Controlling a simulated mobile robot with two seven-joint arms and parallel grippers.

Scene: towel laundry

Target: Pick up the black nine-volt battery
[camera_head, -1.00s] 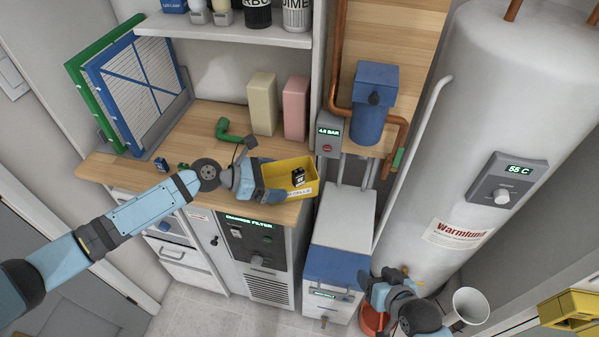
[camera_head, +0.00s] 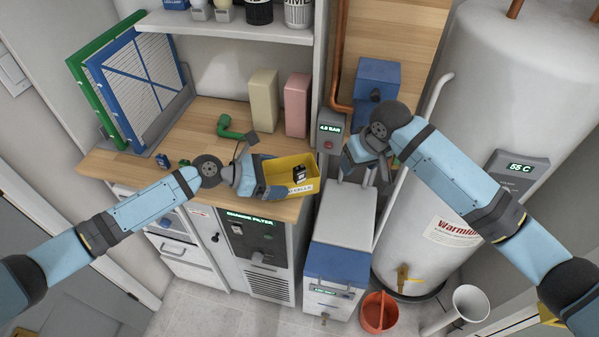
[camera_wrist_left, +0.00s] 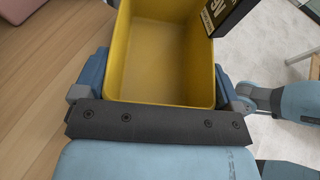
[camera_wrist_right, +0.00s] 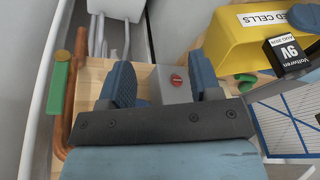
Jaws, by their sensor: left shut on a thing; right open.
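My left gripper (camera_head: 270,177) is shut on the bin's left end, one finger on each side. My right gripper (camera_head: 367,168) is open and empty, right of the bin and apart from it, in front of the blue filter housing. Its open fingers show in the right wrist view (camera_wrist_right: 160,84).
The wooden worktop (camera_head: 200,124) also bears a green pipe elbow (camera_head: 229,128), a cream box (camera_head: 263,91) and a pink box (camera_head: 297,105). A pressure box (camera_head: 330,129) and copper pipes stand close to my right gripper. An orange bucket (camera_head: 378,313) is on the floor.

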